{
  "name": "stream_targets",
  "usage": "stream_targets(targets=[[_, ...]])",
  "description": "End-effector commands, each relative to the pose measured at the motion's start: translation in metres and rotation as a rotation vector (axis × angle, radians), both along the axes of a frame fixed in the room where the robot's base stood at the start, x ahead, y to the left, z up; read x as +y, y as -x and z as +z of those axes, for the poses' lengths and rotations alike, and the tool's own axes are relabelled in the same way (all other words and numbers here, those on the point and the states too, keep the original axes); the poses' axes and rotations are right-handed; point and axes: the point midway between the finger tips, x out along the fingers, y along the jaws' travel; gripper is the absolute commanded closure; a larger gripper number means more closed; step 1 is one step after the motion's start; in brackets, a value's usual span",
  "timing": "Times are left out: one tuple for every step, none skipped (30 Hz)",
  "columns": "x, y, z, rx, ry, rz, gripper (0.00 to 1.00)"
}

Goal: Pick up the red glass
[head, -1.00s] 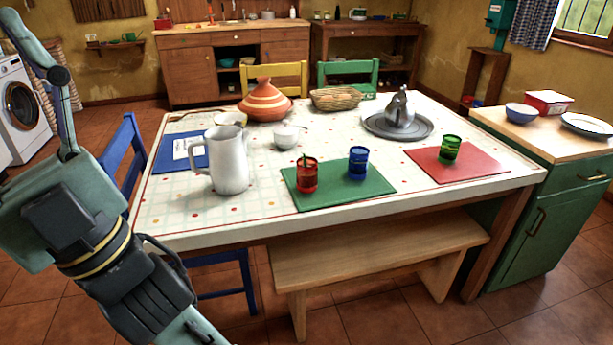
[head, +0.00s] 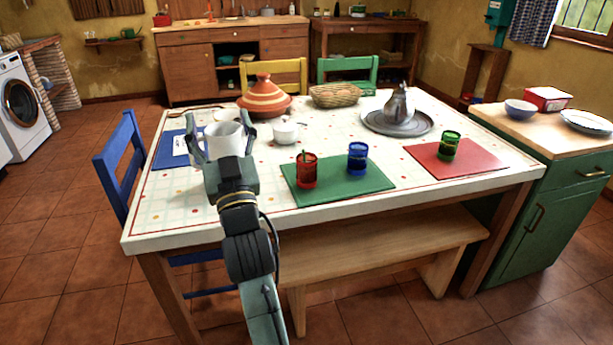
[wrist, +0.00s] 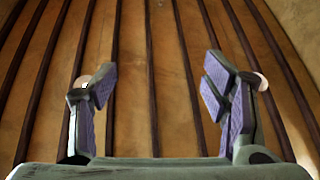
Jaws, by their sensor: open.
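The red glass (head: 307,171) stands upright on the left part of the green placemat (head: 345,187) on the table, with something thin and green sticking out of its top. A blue glass (head: 357,158) stands to its right on the same mat. My gripper (head: 220,132) is open and empty, in front of the white pitcher in the head view, left of the red glass. In the wrist view my gripper's fingers (wrist: 160,90) are spread wide with nothing between them; only a beamed wooden ceiling shows behind them. The red glass is not in the wrist view.
The white pitcher (head: 215,146) is partly hidden behind my gripper. A white sugar bowl (head: 284,133), a tagine (head: 264,97) and a basket (head: 335,95) stand farther back. A green glass (head: 448,146) is on the red mat (head: 470,165). A bench (head: 375,250) stands at the table's front.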

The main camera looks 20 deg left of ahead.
Motion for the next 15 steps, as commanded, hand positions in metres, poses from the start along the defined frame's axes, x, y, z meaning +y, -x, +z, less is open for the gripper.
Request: stream_targets(targets=[[-0.018,-0.039,-0.043,0.100,0.059,-0.077,0.31],[-0.028,-0.056,-0.064,0.153,0.088,-0.115,0.31],[-0.044,-0.077,-0.092,0.218,0.124,-0.164,0.31],[-0.054,-0.090,-0.112,0.264,0.147,-0.195,0.31],[-0.065,-0.100,-0.130,0.305,0.169,-0.225,0.31],[-0.078,-0.112,-0.151,0.355,0.193,-0.259,0.31],[-0.087,-0.119,-0.164,0.385,0.206,-0.280,0.31],[-0.095,-0.124,-0.175,0.412,0.218,-0.298,0.31],[-0.103,-0.129,-0.188,0.442,0.231,-0.318,0.31],[-0.109,-0.132,-0.195,0.459,0.238,-0.330,0.31],[-0.113,-0.135,-0.201,0.472,0.243,-0.339,0.31],[-0.116,-0.138,-0.205,0.483,0.248,-0.346,0.31],[-0.116,-0.141,-0.207,0.488,0.250,-0.350,0.31],[-0.116,-0.145,-0.208,0.492,0.251,-0.352,0.31],[-0.115,-0.150,-0.207,0.493,0.251,-0.352,0.31]])
